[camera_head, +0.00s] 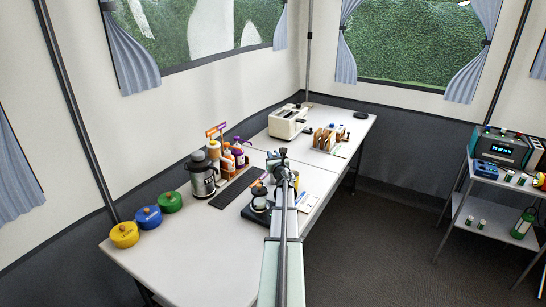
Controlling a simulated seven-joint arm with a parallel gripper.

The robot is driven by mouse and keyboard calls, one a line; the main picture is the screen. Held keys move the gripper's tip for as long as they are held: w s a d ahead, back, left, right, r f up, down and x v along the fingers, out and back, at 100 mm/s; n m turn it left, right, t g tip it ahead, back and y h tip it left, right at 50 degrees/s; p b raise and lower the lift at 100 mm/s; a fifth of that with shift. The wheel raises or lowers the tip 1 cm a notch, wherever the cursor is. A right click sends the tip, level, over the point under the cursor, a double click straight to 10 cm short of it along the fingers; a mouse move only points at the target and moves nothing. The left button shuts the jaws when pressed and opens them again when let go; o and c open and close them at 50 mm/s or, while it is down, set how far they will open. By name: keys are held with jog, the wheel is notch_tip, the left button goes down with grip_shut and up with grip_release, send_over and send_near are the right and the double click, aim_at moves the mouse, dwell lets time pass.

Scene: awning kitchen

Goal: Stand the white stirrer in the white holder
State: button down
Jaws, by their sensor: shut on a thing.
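My arm reaches from the bottom middle over the long table (185,258). My gripper (281,168) is at its far end, over the table's middle, to the right of the dark mat. It is small and partly hidden by my own arm. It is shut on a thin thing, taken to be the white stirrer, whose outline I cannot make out. I cannot pick out the white holder with certainty; it may be hidden behind my arm or too small to tell.
A glass jar on a dark base (259,206) stands just left of my arm. A silver canister (201,176), bottles (238,157) and a dark mat (238,187) are further left. A toaster (287,122) and a rack (324,138) stand behind. Yellow (125,236), blue (149,218) and green (168,203) pots line the left edge.

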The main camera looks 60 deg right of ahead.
jog(key=c, duration=1)
grip_release()
jog(key=shift+f, duration=0.1)
jog(key=shift+s+a+r, duration=0.1)
jog(key=shift+r, duration=0.1)
jog(key=v, duration=1.1)
jog(key=shift+s+a, duration=0.25)
